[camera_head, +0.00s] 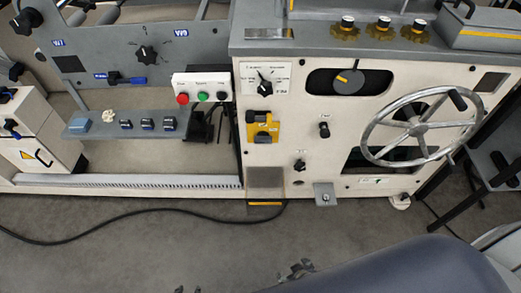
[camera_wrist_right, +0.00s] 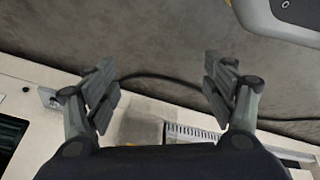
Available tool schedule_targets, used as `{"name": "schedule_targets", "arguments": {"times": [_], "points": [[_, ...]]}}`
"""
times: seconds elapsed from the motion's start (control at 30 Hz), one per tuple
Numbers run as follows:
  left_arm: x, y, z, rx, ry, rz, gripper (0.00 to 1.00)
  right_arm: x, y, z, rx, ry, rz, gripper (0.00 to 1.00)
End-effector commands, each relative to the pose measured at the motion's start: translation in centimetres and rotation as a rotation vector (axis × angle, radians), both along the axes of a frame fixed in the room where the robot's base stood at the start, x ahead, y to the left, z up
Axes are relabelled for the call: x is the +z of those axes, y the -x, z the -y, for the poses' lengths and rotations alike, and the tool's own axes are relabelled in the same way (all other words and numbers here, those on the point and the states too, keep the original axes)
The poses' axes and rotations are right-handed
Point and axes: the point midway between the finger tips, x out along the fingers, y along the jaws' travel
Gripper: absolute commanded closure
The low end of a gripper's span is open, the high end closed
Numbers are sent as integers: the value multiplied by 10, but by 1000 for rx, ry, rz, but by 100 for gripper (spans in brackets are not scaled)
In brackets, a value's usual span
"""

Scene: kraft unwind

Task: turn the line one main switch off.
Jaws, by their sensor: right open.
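I cannot read which one is line one's main switch. My right gripper (camera_wrist_right: 160,92) is open and empty in the right wrist view, over the floor and the machine's lower edge. Its fingertips just show at the bottom of the head view, away from the panel. My left gripper is not in view.
A large handwheel (camera_head: 423,127) stands out at the panel's right. A button box (camera_head: 202,92) with red and green buttons is left of the panel. A black cable (camera_head: 130,213) lies on the floor. The floor before the machine is otherwise mostly clear.

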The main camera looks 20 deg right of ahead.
Motion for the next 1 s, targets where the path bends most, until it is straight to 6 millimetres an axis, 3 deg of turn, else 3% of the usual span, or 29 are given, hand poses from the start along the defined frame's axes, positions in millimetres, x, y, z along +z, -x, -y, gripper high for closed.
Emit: {"name": "schedule_targets", "arguments": {"times": [0.13,0.27,0.37,0.5,0.6,0.7,0.9,1.0], "points": [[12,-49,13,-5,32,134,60,-5,-53,-10,-9,5,98,23],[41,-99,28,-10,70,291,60,4,-110,-21,-29,14,217,23],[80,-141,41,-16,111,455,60,20,-165,-28,-58,21,347,23],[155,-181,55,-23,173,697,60,62,-235,-35,-120,24,554,23],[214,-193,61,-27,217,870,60,100,-275,-35,-173,22,711,23],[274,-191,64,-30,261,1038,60,145,-303,-34,-233,11,868,23],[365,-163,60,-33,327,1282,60,220,-325,-25,-333,-21,1112,23],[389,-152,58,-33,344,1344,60,242,-327,-22,-361,-31,1175,23]]}}
